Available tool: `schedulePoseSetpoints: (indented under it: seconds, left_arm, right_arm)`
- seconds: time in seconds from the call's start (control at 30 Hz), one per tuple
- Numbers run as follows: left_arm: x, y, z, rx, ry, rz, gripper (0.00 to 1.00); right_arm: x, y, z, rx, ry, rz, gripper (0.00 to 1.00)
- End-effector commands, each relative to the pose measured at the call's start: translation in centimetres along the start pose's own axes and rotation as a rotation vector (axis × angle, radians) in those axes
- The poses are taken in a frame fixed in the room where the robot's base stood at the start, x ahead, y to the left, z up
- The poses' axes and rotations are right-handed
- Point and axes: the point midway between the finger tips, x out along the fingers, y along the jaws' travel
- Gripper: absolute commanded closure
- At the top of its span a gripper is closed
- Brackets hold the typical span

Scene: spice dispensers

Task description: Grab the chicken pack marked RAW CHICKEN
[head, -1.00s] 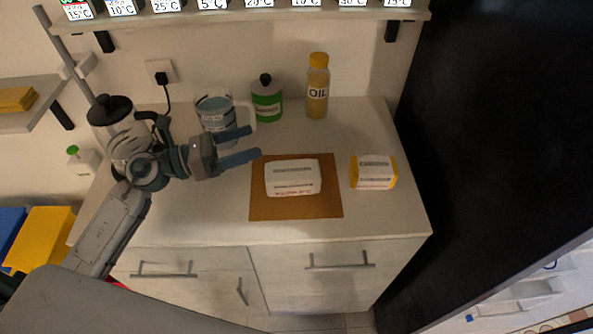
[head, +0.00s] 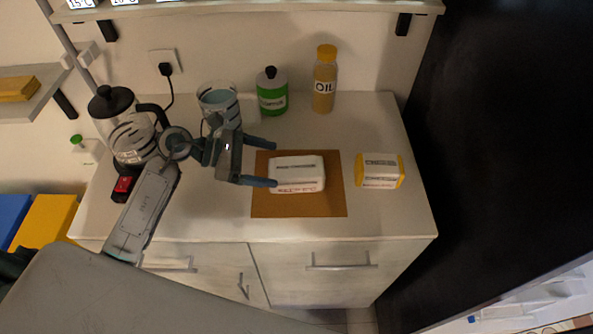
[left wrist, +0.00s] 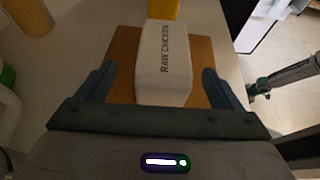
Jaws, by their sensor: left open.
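The white pack (head: 298,174) lies on a brown board (head: 300,209) on the counter. In the left wrist view the pack (left wrist: 163,58) reads RAW CHICKEN along its top edge. My left gripper (head: 274,164) is open, just left of the pack in the head view, its fingers pointing at it.
A second pack, white and yellow (head: 379,171), lies right of the board. An oil bottle (head: 325,80), a green container (head: 272,92), a glass jug (head: 217,98) and a coffee press (head: 132,135) stand along the back and left. The counter front is clear.

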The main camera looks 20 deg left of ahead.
Motion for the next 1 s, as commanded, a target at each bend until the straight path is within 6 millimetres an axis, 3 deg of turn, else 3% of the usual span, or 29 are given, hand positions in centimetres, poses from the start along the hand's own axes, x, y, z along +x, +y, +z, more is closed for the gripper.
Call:
schedulePoseSetpoints:
  seconds: [0.23,0.6,0.93,1.0]
  left_arm:
    - [1.1,-0.2,0.2,-0.002,-0.003,-0.001,0.13]
    - [5.0,-0.5,0.0,-0.002,-0.002,0.000,0.13]
    - [5.5,-0.5,-0.1,0.000,0.000,0.000,0.13]
    - [5.5,-0.5,-0.1,0.000,0.000,0.000,0.24]
  right_arm:
    - [-0.9,0.0,0.0,0.000,-0.001,-0.001,0.64]
    - [-2.8,0.0,0.4,0.001,-0.005,-0.002,0.64]
    - [-2.8,0.0,0.3,0.001,-0.002,-0.002,0.64]
    - [-2.8,0.0,0.3,0.001,-0.002,-0.002,0.64]
